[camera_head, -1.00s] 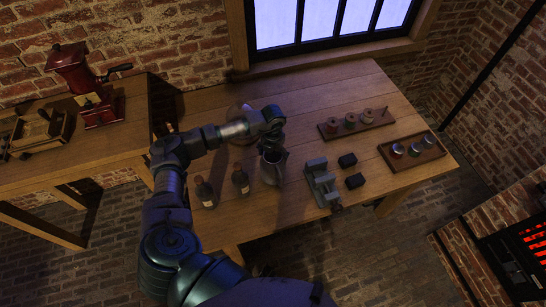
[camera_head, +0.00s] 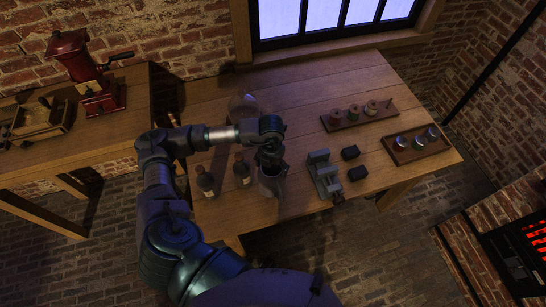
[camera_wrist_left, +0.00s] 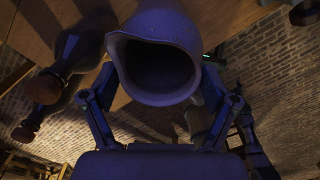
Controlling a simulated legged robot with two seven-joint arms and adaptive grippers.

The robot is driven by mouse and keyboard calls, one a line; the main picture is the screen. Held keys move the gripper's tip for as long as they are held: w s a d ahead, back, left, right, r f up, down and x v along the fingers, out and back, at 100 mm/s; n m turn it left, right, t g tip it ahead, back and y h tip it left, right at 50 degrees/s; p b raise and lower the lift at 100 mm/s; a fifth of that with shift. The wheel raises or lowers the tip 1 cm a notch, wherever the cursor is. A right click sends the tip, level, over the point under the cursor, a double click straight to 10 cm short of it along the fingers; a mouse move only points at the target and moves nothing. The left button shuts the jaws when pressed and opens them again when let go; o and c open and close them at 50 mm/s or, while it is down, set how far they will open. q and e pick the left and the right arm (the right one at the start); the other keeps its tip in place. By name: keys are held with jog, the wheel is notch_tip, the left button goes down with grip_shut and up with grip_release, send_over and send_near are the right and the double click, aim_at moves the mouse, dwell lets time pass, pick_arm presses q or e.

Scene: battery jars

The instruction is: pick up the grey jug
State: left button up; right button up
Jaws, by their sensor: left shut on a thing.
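The grey jug (camera_head: 271,186) is at the front of the wooden table in the head view, right of the two dark bottles. My left gripper (camera_head: 269,159) comes over it from above and is shut on it, covering its upper part. In the left wrist view the jug's round open mouth and lip (camera_wrist_left: 160,20) fill the upper middle. The fingers of my left gripper (camera_wrist_left: 160,110) stand on either side of it. I cannot tell whether its base touches the table. My right gripper is not in view.
Two dark bottles, one (camera_head: 206,183) farther left and one (camera_head: 242,170) nearer the jug, stand close by. A grey vise (camera_head: 323,176) and two black blocks (camera_head: 350,153) are at the right. Two wooden trays (camera_head: 415,155) (camera_head: 345,121) lie farther right. A clear glass vessel (camera_head: 243,104) stands behind the arm.

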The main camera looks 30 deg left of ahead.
aim_at(270, 182)
pick_arm(q)
jog(key=s, duration=0.1)
jog(key=s+d, duration=0.2)
jog(key=s, duration=0.1)
jog(key=shift+r, duration=0.2)
jog(key=shift+s+d, duration=0.15)
jog(key=shift+s, duration=0.15)
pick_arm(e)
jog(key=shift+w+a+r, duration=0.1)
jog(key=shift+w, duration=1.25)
pick_arm(q)
jog(key=shift+s, duration=0.1)
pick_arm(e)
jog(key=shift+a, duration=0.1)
